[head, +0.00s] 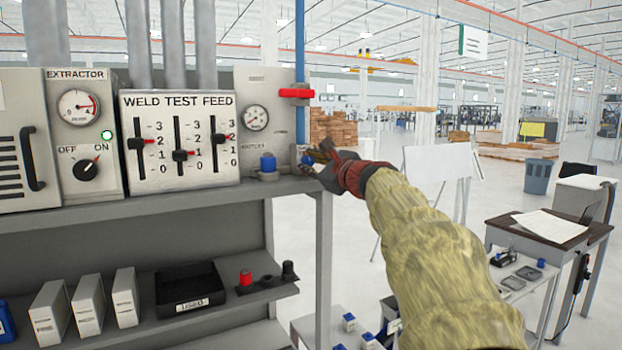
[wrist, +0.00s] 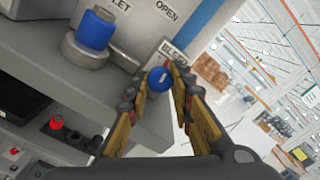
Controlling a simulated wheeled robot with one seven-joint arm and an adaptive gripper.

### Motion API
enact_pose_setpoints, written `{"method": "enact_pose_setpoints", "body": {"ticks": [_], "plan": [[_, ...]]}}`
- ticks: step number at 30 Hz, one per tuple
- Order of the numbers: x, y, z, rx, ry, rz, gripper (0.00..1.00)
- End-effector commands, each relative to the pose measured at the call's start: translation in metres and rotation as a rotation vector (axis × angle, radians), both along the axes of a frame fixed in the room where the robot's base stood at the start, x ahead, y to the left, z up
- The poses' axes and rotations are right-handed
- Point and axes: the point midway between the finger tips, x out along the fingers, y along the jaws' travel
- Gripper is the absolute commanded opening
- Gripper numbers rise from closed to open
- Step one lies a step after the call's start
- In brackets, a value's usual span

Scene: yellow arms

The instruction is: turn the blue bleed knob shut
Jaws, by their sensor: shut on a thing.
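The blue bleed knob (wrist: 159,79) shows in the wrist view, round with a pale mark on its face, just below a partly covered label plate. My gripper (wrist: 160,88) has its fingertips on either side of the knob and is shut on it. In the head view my gripper (head: 318,160) is at the right end of the bench top, by the foot of the blue pipe, and it hides most of the knob there.
A blue-capped outlet fitting (head: 268,167) stands left of my gripper; it also shows in the wrist view (wrist: 95,30). A red lever (head: 297,93) crosses the blue pipe (head: 300,45) above. The weld test feed panel (head: 181,140) is further left.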

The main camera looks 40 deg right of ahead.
Motion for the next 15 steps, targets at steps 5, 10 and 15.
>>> {"method": "enact_pose_setpoints", "body": {"ticks": [5, 10, 15], "plan": [[0.0002, 0.0, -0.0048, -0.162, 0.038, 0.0, 0.0], [0.0001, -0.0001, -0.004, -0.309, 0.073, 0.0, 0.0], [0.0002, -0.0004, -0.0034, -0.432, 0.104, 0.0, 0.0]]}}
